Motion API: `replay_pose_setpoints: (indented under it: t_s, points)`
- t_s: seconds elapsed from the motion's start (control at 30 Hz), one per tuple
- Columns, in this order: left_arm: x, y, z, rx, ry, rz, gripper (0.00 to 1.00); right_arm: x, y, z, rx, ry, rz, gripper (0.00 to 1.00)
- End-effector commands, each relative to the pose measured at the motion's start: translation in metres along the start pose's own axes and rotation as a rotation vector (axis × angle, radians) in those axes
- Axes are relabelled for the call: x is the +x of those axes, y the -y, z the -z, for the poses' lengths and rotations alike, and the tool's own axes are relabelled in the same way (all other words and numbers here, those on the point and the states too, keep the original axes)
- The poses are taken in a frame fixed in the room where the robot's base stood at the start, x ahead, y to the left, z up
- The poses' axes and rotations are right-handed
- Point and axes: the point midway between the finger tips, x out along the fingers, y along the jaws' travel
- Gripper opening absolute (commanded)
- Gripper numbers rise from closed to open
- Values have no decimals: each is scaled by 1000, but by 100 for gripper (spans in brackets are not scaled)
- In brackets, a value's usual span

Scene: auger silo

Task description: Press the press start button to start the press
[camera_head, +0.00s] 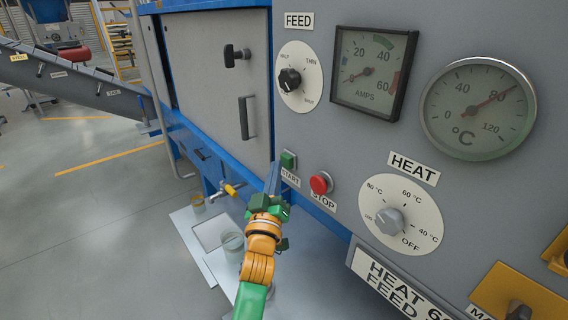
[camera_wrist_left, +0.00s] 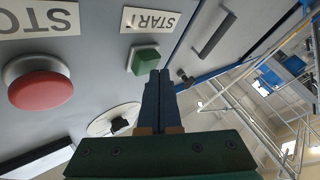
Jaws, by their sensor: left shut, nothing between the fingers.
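The green square START button (camera_head: 288,160) is on the grey control panel, above its START label. It also shows in the left wrist view (camera_wrist_left: 145,60), where the label reads upside down. My left gripper (camera_head: 272,168) is shut and empty, its dark blue fingers pointing up just left of the button in the head view. In the left wrist view the fingertips (camera_wrist_left: 160,74) overlap the button's lower right edge. I cannot tell whether they touch it. My right gripper is not in view.
The red STOP button (camera_head: 321,183) sits close to the right of START. The HEAT dial (camera_head: 390,221), FEED dial (camera_head: 290,80) and two gauges are on the same panel. A grey door with a handle (camera_head: 246,117) is to the left. A bucket (camera_head: 232,246) stands below.

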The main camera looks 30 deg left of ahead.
Motion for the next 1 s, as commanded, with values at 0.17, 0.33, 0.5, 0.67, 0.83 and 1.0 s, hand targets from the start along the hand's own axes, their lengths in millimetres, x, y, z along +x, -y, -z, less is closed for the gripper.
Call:
replay_pose_setpoints:
  t_s: [0.17, 0.33, 0.5, 0.67, 0.83, 1.0]
  points:
    - [0, 0, 0, 0, 0, 0, 0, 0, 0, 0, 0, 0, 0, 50]
    - [0, 0, 0, -1, 0, 0, 0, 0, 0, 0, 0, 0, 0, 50]
    - [2, -1, -1, -1, 0, 0, 0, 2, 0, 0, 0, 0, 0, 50]
    - [3, -2, -3, -1, 0, 1, 0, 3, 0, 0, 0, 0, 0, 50]
    - [5, -3, -4, -1, 0, 1, 0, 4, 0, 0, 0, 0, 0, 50]
    - [6, -4, -5, -1, 0, 0, 0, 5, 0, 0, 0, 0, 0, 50]
